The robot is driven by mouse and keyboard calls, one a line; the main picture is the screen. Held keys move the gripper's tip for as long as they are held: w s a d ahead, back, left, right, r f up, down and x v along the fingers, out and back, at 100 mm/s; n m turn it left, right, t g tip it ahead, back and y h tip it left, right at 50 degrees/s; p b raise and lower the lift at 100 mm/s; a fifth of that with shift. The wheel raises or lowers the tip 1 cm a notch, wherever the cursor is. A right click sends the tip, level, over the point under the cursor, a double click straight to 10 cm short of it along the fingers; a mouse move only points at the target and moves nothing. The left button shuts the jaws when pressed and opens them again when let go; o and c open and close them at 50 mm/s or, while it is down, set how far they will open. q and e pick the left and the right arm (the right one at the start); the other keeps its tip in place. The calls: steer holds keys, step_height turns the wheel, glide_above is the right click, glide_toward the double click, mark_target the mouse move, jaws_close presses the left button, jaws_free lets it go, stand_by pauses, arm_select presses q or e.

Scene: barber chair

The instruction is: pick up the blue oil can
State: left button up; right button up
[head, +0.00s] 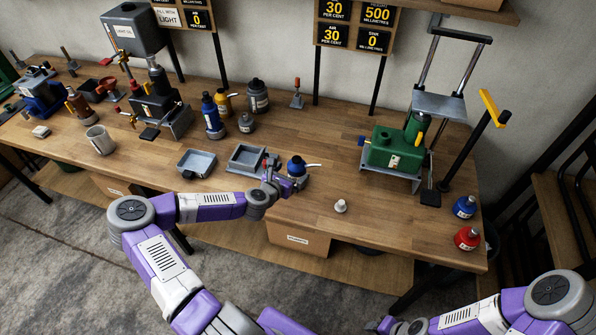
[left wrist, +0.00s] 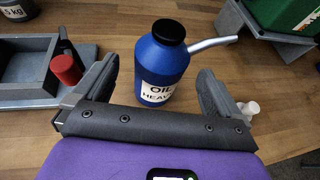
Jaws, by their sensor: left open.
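The blue oil can (head: 296,167) has a dark cap and a pale spout pointing right. It stands upright near the front middle of the wooden workbench. In the left wrist view the blue oil can (left wrist: 160,62) shows a white label reading "OIL HEAVY". My left gripper (head: 279,176) is at its left side in the head view. In the left wrist view my left gripper (left wrist: 157,72) is open, with one finger on each side of the can in the picture and visible gaps to both.
A grey tray (head: 246,158) with a red-capped item stands close left of the can. A small white item (head: 340,206) stands to the right. A green machine (head: 391,149) stands farther right. Blue (head: 464,207) and red (head: 467,238) bottles are near the right edge. Bench between is clear.

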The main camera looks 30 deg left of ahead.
mark_target(297, 168)
arm_select(q)
steer(key=shift+x, duration=2.4)
steer(key=c, duration=1.5)
step_height(297, 168, up, 10)
steer(key=shift+f+p, duration=0.1)
steer(key=shift+p, duration=0.5)
steer(key=shift+d, duration=0.15)
